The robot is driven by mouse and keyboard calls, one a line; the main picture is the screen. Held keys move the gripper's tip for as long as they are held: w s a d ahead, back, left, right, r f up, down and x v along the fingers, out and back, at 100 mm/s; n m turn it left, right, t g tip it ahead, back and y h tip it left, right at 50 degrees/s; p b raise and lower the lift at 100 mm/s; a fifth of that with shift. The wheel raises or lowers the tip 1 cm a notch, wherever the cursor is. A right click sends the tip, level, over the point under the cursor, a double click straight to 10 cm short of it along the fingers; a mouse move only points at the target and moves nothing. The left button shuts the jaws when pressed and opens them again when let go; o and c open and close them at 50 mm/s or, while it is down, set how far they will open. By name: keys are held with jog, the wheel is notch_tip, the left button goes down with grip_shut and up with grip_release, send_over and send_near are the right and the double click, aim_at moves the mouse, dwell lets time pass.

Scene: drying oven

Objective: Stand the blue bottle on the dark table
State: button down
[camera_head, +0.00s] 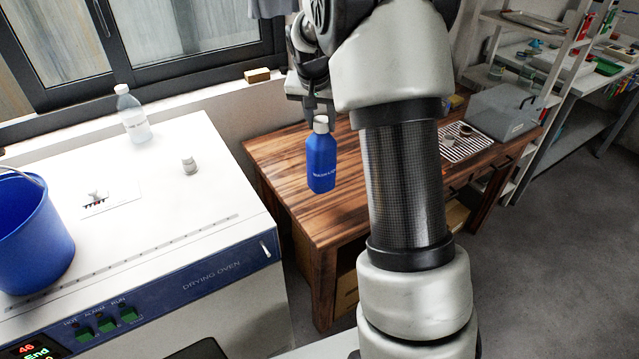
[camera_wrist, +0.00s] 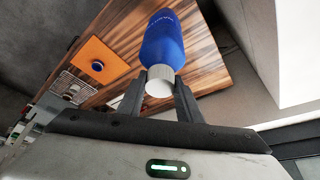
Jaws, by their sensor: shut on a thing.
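The blue bottle (camera_head: 321,160) with a white cap hangs upright from my gripper (camera_head: 319,108) in the head view. My gripper is shut on its cap. In the wrist view the blue bottle (camera_wrist: 165,42) shows with its white cap between the fingertips of my gripper (camera_wrist: 159,88). The dark table (camera_head: 285,160) is brown wood and lies behind and below the bottle in the head view; its wood top (camera_wrist: 205,62) also shows in the wrist view. The bottle appears to be above the tabletop, but the exact gap is hard to tell. My arm hides part of the table.
The white drying oven (camera_head: 180,215) stands left of the table. A clear bottle (camera_head: 132,115), a small grey-white object (camera_head: 189,165) and a blue bucket (camera_head: 35,230) stand on it. A striped rack (camera_head: 466,143) and a grey box (camera_head: 503,112) occupy the table's right part. An orange mat (camera_wrist: 101,58) lies on the table.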

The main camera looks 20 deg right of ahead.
aim_at(321, 150)
notch_tip(321, 150, down, 8)
jog(key=shift+f, duration=0.25)
jog(key=shift+f+b, duration=0.15)
jog(key=shift+b, duration=0.2)
jog(key=c, duration=1.3)
grip_release()
jog(key=shift+s, duration=0.1)
jog(key=shift+o, duration=0.2)
